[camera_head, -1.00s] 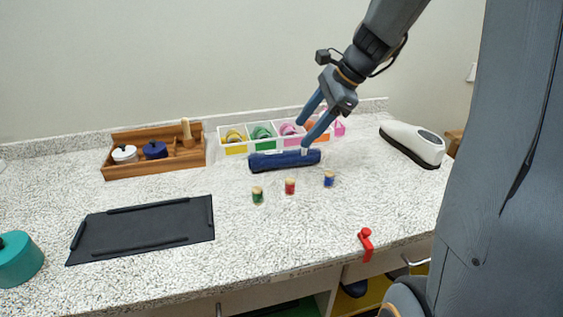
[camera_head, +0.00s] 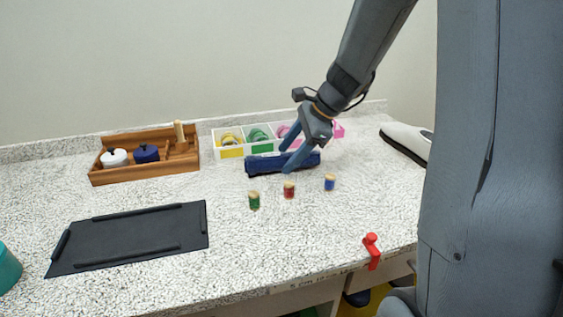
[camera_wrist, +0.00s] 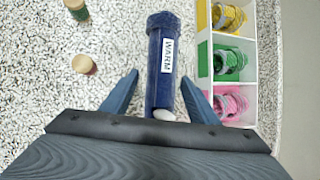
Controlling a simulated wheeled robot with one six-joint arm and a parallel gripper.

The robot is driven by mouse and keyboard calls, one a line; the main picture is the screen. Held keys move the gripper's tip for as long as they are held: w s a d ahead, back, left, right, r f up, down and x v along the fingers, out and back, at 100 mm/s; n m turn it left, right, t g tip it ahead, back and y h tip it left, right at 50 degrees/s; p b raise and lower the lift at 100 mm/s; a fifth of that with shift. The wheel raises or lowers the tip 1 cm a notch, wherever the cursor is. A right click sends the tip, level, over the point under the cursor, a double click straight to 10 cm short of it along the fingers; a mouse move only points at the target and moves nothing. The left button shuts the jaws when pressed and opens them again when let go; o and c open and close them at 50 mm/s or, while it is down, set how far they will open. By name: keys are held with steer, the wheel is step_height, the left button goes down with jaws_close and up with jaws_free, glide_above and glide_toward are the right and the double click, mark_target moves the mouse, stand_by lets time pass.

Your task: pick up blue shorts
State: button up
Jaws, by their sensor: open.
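The blue shorts (camera_head: 262,166) look like a long rolled dark-blue bundle lying on the speckled counter in front of the white bin tray. In the wrist view the bundle (camera_wrist: 163,30) runs lengthwise and has a white label reading WARM. My gripper (camera_head: 286,161) is open over the bundle's right half. In the wrist view, one finger of my gripper (camera_wrist: 159,75) is on each side of the bundle, with gaps between. Whether the fingertips reach the counter is unclear. The near end of the bundle is hidden by the gripper.
The white tray (camera_wrist: 203,90) of coloured bins is close beside the bundle. Green (camera_head: 254,201), red (camera_head: 289,191) and blue (camera_head: 330,183) spools stand in front. A wooden box (camera_head: 145,176), black tray (camera_head: 130,238) and red clamp (camera_head: 372,251) are further off.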

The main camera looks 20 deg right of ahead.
steer(key=shift+w+a+f, duration=0.2)
steer(key=shift+a+f, duration=0.1)
steer(key=shift+f, duration=0.3)
steer(key=c, duration=1)
